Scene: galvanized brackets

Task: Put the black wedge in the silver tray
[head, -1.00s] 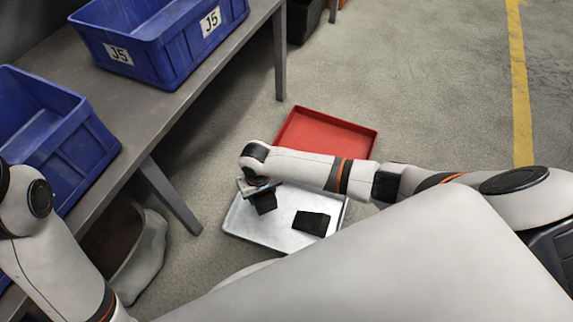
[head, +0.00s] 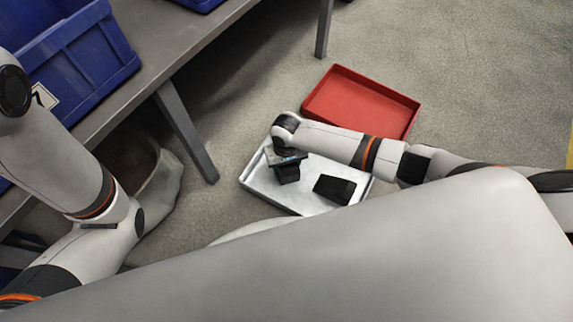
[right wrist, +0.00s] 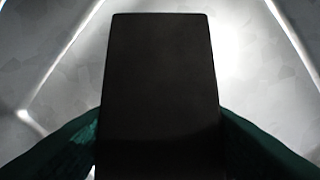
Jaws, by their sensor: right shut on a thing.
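The silver tray (head: 258,186) lies on the floor in the middle of the head view. My right gripper (head: 287,159) points down over its left part, shut on the black wedge (head: 288,174). In the right wrist view the wedge (right wrist: 160,90) stands dark between the two green fingers (right wrist: 160,140), with the tray's pale metal (right wrist: 245,60) behind it. I cannot tell whether the wedge touches the tray floor. A second black block (head: 335,188) lies in the tray to the right. My left gripper is out of view.
A red tray (head: 360,103) lies on the floor just behind the silver one. A grey bench (head: 160,65) with blue bins (head: 75,65) stands at the left, its leg (head: 190,140) near the silver tray. A pale sack-like container (head: 160,195) sits under it. Floor at upper right is clear.

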